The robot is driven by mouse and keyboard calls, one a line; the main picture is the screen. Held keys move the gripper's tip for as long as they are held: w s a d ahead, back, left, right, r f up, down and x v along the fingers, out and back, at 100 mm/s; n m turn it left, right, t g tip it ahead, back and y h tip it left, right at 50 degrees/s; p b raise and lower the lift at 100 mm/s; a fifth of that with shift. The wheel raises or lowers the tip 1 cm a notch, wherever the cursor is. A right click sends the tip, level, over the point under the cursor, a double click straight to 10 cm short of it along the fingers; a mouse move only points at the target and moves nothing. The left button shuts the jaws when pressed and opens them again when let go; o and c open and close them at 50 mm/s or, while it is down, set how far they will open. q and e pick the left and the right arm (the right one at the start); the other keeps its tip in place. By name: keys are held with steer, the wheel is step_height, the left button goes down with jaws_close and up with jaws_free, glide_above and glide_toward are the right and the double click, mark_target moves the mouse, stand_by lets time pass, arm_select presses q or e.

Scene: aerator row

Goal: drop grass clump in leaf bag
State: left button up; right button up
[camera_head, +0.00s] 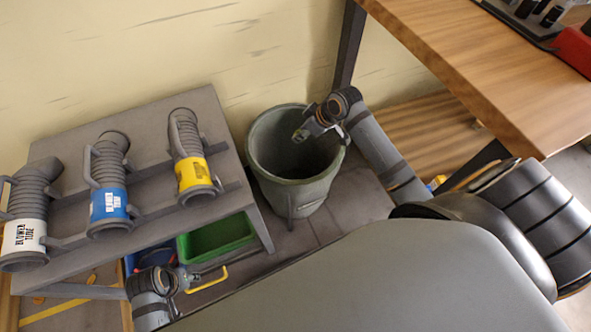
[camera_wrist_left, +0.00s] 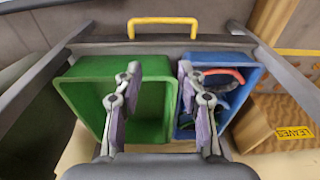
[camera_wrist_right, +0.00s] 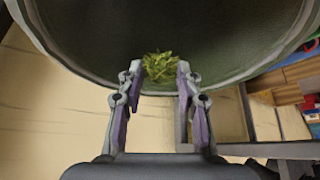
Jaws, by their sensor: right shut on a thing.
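A grass clump (camera_wrist_right: 160,67), yellow-green, sits between the fingertips of my right gripper (camera_wrist_right: 157,72), which is shut on it. In the head view my right gripper (camera_head: 301,134) hangs over the opening of a round grey-green container (camera_head: 290,193), probably the leaf bag. Its wide rim (camera_wrist_right: 90,78) and dark inside surround the clump in the right wrist view. My left gripper (camera_head: 188,281) is low beside the grey bench; its fingers (camera_wrist_left: 157,78) are apart and empty above the green bin.
The grey bench (camera_head: 222,118) carries white, blue and yellow labelled hoses. Under it are a green bin (camera_wrist_left: 85,95) and a blue bin (camera_wrist_left: 255,68). A brown box labelled LEAVES (camera_wrist_left: 262,125) stands beside them. A wooden table (camera_head: 480,65) is at upper right.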

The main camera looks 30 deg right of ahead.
steer(key=shift+f+b, duration=0.3)
steer(key=shift+f, duration=0.15)
steer(key=shift+f+b, duration=0.7)
steer(key=shift+b, duration=0.25)
steer(key=shift+f+b, duration=0.2)
steer(key=shift+b, duration=0.15)
steer(key=o, duration=0.8)
arm_select(q)
steer(key=d+r, duration=0.1)
steer(key=d+r+t, duration=0.1)
steer(key=shift+r+h, duration=0.3)
arm_select(e)
step_height(320, 180, up, 10)
steer(key=shift+r, duration=0.1)
